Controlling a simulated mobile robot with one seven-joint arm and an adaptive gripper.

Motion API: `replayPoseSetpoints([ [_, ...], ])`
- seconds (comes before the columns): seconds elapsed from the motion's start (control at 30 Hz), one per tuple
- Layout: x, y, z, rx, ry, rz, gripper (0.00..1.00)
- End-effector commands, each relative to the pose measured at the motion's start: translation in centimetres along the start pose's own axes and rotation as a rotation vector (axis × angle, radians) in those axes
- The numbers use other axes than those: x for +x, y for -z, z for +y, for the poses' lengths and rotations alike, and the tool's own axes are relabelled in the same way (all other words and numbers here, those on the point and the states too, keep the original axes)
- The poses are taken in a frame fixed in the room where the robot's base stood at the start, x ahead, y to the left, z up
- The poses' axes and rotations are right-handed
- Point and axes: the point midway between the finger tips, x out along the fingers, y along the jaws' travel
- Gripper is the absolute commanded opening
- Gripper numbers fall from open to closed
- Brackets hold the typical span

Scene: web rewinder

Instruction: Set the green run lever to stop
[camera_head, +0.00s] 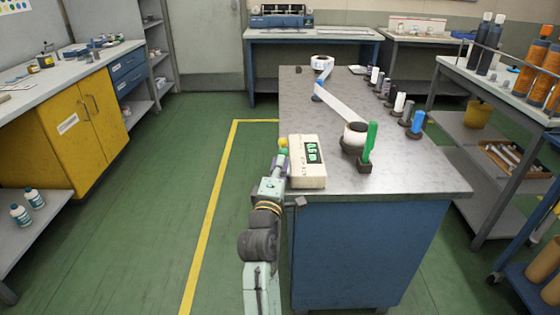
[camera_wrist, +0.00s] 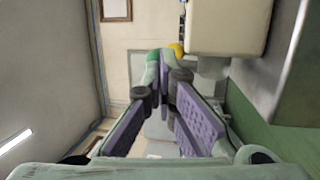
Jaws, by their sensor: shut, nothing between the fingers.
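A white roll (camera_head: 355,135) sits beside the lever, with a white web (camera_head: 340,102) running to the back roll (camera_head: 321,62). Several small spools and bottles line the bench's right side. Green floor (camera_head: 170,190) left of the bench is free. A shelf unit (camera_head: 495,80) stands right.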

Motion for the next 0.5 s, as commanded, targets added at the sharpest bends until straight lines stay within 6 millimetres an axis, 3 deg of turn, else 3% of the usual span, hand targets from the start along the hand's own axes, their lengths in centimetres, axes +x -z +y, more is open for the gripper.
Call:
replayPoseSetpoints([
  [0.5, 1.23, 0.22, 0.15, 0.0, -0.002, 0.0, 0.0],
])
